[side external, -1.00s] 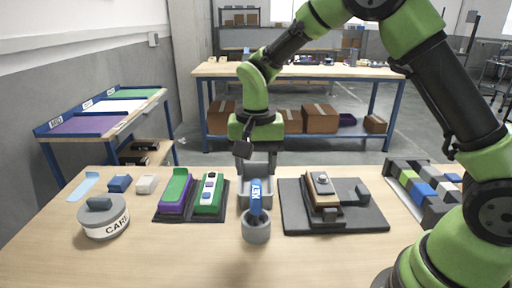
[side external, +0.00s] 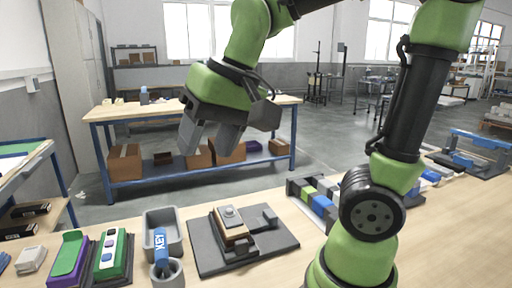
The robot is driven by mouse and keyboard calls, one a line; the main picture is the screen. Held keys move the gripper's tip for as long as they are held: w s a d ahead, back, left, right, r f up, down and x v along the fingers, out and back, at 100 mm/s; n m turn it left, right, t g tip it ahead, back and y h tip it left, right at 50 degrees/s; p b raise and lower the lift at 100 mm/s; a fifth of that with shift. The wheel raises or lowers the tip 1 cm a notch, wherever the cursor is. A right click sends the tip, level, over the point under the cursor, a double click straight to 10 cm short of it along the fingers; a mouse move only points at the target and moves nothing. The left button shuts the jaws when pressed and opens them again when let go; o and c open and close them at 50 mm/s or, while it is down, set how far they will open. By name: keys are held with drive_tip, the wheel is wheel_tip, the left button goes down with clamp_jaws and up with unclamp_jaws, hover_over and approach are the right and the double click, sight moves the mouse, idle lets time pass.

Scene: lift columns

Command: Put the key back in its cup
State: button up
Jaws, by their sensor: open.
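The blue key (side external: 160,244), lettered KEY in white, stands nearly upright in the grey round cup (side external: 168,277) at the front left of the table. Its lower end is inside the cup, hidden by the wall. My gripper (side external: 207,145) is open and empty. It is raised above the table, up and to the right of the key, and touches nothing.
A grey tray (side external: 165,226) stands right behind the cup. A dark plate (side external: 242,244) with a brown block device is to the right. Purple and green units (side external: 100,262) are to the left. Coloured blocks (side external: 318,200) lie further right. Bare wood (side external: 440,240) is at the right.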

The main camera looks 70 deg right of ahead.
drive_tip(key=s+n+t, duration=0.1)
drive_tip(key=s+t, duration=0.1)
drive_tip(key=s, duration=0.5)
drive_tip(key=shift+s+n+t, duration=0.2)
drive_tip(key=shift+n+t, duration=0.1)
drive_tip(key=shift+n, duration=0.1)
drive_tip(key=shift+f, duration=0.1)
idle(0.6)
